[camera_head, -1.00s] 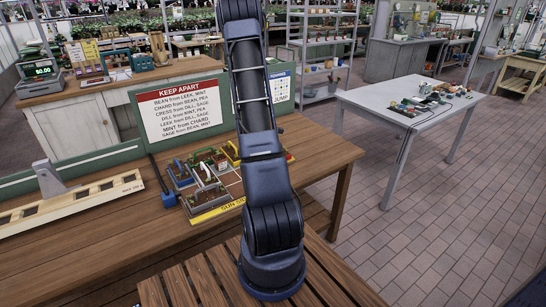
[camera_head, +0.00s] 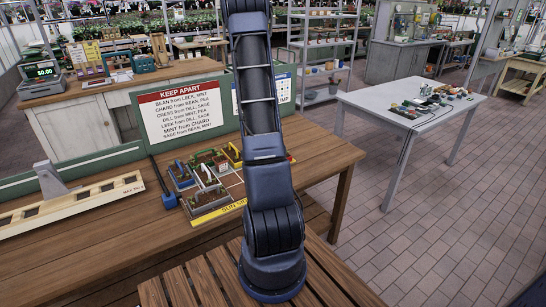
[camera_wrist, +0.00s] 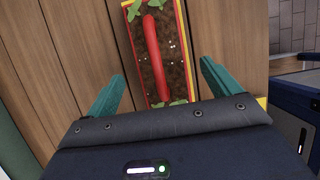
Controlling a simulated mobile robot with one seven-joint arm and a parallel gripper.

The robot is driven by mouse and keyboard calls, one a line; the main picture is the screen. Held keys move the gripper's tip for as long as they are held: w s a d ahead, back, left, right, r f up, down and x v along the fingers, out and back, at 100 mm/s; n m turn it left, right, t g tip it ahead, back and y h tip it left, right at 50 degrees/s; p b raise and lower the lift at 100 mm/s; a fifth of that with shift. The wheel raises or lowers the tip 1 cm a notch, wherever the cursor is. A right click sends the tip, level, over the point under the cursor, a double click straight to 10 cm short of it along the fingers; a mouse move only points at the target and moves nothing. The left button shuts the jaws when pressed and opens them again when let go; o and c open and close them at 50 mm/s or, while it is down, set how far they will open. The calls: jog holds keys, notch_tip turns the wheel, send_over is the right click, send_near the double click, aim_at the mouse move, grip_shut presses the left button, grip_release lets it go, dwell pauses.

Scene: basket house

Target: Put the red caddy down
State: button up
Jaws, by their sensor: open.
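The red caddy (camera_wrist: 178,60) shows in the wrist view as a narrow box with a red and yellow rim, dark soil and green leaves. Its red handle (camera_wrist: 155,55) runs lengthwise over the soil. My gripper (camera_wrist: 161,69) is open, with one teal finger on each side of the caddy's near end. A gap shows between each finger and the box. The caddy appears to rest on the wooden table top (camera_wrist: 90,45). In the head view my arm hides my gripper and most of that area.
Several planted caddies (camera_head: 205,177) stand on a marked board (camera_head: 222,211) left of my arm. A sign headed KEEP APART (camera_head: 182,112) stands behind them. A slotted wooden rack (camera_head: 75,202) is at the left. The table's front left (camera_head: 110,250) is clear.

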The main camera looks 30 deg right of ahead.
jog(key=s+a+r+m+t, duration=0.1)
jog(key=s+a+r+m, duration=0.2)
jog(key=a+r, duration=0.45)
jog(key=s+a+r+m+y, duration=0.1)
jog(key=s+a+r+m, duration=0.3)
jog(key=r, duration=0.6)
jog(key=s+a+r+m+t, duration=0.1)
jog(key=s+a+r+m, duration=0.15)
jog(key=a+r, duration=0.5)
jog(key=s+a+r+m+t+y, duration=0.1)
jog(key=s+a+r+m, duration=0.3)
jog(key=s+a, duration=0.2)
jog(key=s+a+r+m+t+y, duration=0.1)
jog(key=s+a+r+m, duration=0.3)
jog(key=s, duration=0.6)
jog(key=shift+a+t+y, duration=0.3)
jog(key=shift+a+y, duration=0.4)
jog(key=shift+a, duration=0.7)
jog(key=shift+m, duration=0.25)
